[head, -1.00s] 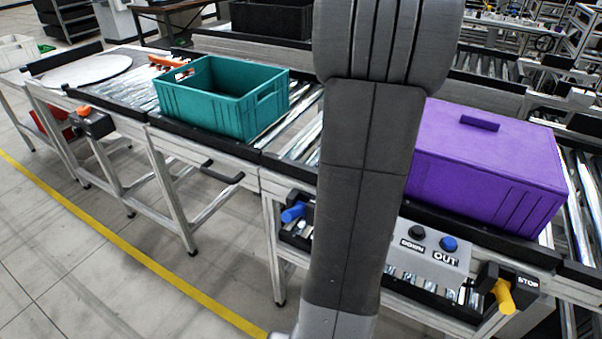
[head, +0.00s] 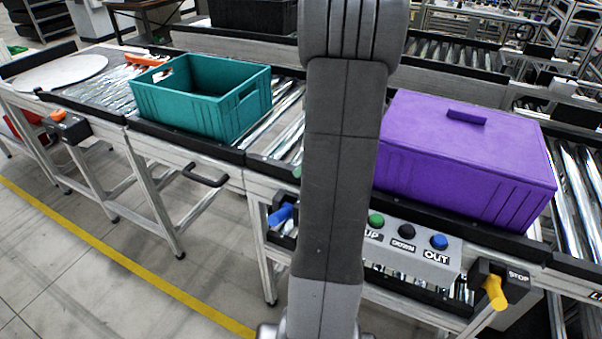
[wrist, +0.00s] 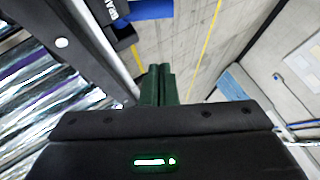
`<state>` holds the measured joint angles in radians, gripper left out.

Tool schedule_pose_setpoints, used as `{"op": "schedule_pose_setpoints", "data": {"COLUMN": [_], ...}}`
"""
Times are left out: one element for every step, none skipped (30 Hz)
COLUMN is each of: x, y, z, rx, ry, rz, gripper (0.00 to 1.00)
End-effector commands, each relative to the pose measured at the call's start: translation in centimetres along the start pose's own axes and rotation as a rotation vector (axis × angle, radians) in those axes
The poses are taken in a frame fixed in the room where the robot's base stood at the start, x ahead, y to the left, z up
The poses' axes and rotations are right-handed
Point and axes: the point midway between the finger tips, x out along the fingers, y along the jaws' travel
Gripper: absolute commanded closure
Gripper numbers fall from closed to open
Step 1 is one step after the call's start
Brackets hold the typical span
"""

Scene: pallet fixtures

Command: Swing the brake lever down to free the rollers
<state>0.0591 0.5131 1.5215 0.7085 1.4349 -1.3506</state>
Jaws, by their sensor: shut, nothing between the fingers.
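The brake lever's blue handle (head: 282,214) sits on a dark bracket at the front of the roller conveyor, just left of my arm. It sticks out toward the left and looks close to level. In the wrist view the blue handle (wrist: 150,9) shows at the top edge, beside a dark block with a partly cut-off label reading "BRA". My gripper (wrist: 160,72) is shut and empty, its dark green fingers below the handle in the picture and apart from it. The rollers (wrist: 50,100) show at left in the wrist view.
A purple box (head: 465,160) and a teal crate (head: 190,110) stand on the conveyor. A panel (head: 408,244) with UP, DOWN and OUT buttons and a yellow STOP lever (head: 494,292) are to the right. A black handle (head: 205,177) juts out at left. The floor in front is clear.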

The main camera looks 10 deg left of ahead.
Motion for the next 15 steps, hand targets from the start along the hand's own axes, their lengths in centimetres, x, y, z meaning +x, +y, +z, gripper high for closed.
{"op": "schedule_pose_setpoints", "data": {"x": [1.1,1.7,2.6,3.3,3.9,4.8,5.5,6.1,6.9,7.5,7.9,8.3,8.6,8.9,9.2], "y": [-0.2,-0.1,-0.1,-0.2,-0.1,-0.2,-0.2,-0.1,-0.1,-0.2,-0.2,-0.1,-0.1,-0.1,-0.1], "z": [0.0,0.0,0.0,0.0,0.0,0.0,0.0,0.0,0.0,0.0,0.2,0.8,1.2,1.5,1.8], "rx": [0.000,0.000,0.001,0.001,0.001,0.001,0.001,0.000,0.001,0.001,0.003,0.004,0.004,0.004,0.004], "ry": [-0.003,-0.003,-0.004,-0.005,-0.003,-0.004,-0.005,-0.005,-0.004,-0.004,-0.004,-0.003,-0.003,-0.003,-0.002], "rz": [-0.006,-0.005,-0.006,-0.007,-0.006,-0.006,-0.006,-0.006,-0.005,-0.005,-0.005,-0.003,-0.003,-0.003,-0.002], "gripper": [1.00,1.00,1.00,1.00,1.00,1.00,1.00,1.00,1.00,1.00,1.00,1.00,1.00,1.00,1.00]}}
